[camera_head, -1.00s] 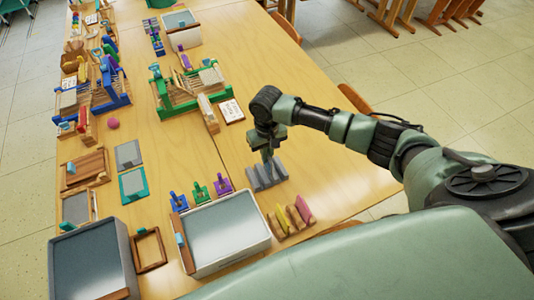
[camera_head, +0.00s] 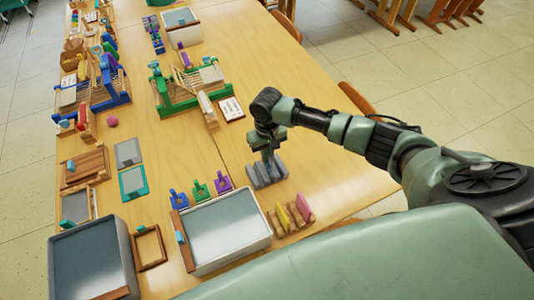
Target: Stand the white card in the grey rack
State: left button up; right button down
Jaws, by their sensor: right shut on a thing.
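The grey rack (camera_head: 266,176), a small slotted block, stands on the table near its right edge. My right gripper (camera_head: 268,157) points down directly over the rack, with its fingertips close to the slots. It is shut on a thin thing, apparently the white card, which the fingers and the small scale hide almost wholly. I cannot tell whether the card touches the rack. My left gripper is not in view.
A grey-topped box (camera_head: 225,232) stands in front of the rack, beside a wooden holder with yellow and pink pieces (camera_head: 305,207). Small blue, green and purple pieces (camera_head: 200,191) stand left of the rack. A green-framed loom (camera_head: 180,92) is behind. Table right of the rack is clear.

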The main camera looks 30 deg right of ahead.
jog(key=shift+p, duration=0.4)
dwell(0.6)
jog(key=shift+f, duration=0.25)
dwell(0.4)
jog(key=shift+f+b, duration=0.4)
jog(key=shift+f, duration=0.2)
jog(key=shift+p, duration=0.35)
dwell(0.5)
jog(key=shift+f, duration=0.7)
dwell(0.6)
jog(key=c, duration=1.5)
grip_release()
